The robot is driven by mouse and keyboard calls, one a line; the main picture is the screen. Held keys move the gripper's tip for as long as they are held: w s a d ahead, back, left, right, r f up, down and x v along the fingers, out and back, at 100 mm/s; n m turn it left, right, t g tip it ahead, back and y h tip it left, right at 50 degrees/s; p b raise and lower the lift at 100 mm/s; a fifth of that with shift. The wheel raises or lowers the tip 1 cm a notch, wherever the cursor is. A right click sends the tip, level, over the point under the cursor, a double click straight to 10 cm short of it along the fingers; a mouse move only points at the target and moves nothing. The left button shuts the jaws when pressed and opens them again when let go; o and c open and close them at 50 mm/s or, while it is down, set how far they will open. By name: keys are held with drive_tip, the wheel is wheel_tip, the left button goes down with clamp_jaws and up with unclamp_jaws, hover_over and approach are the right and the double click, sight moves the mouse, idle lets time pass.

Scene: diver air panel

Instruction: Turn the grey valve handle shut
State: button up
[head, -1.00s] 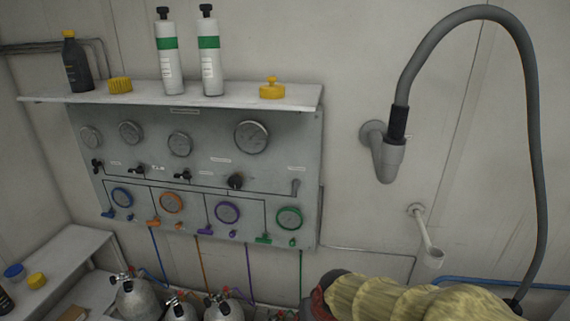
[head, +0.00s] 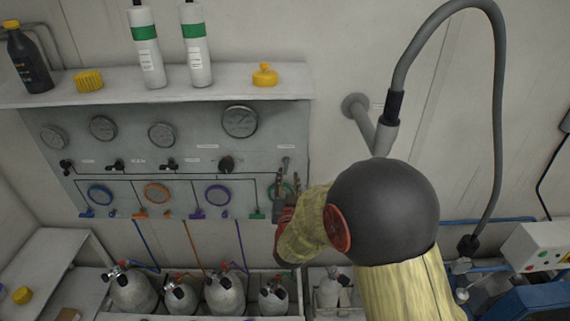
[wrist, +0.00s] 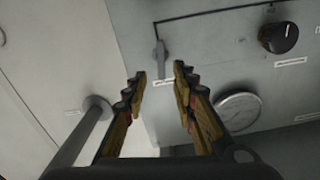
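The grey valve handle (head: 287,161) is a small lever at the right end of the panel (head: 100,135), at the end of a black pipe line. In the wrist view the handle (wrist: 160,52) lies lengthwise up and down the picture, just ahead of the gap between my fingertips. My gripper (head: 287,181) is just below the handle in the head view. In the wrist view my gripper (wrist: 159,71) is open, with nothing between its fingers. I cannot tell whether a finger touches the handle. My gripper partly hides the green-ringed gauge.
A black knob (head: 226,163) sits left of the handle, and a round gauge (head: 240,121) is above. A shelf (head: 200,92) with bottles juts out over the panel. A grey pipe fitting (head: 382,138) with a hose is to the right. Gas cylinders (head: 225,293) stand below.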

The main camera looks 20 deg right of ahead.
sight(287, 165)
drive_tip(key=p+x, duration=0.1)
drive_tip(key=x, duration=0.6)
drive_tip(key=shift+w+r+p, duration=0.1)
drive_tip(key=shift+w+p, duration=0.2)
drive_tip(key=shift+w, duration=0.15)
drive_tip(key=shift+c, duration=1.3)
drive_tip(key=c, duration=0.4)
clamp_jaws()
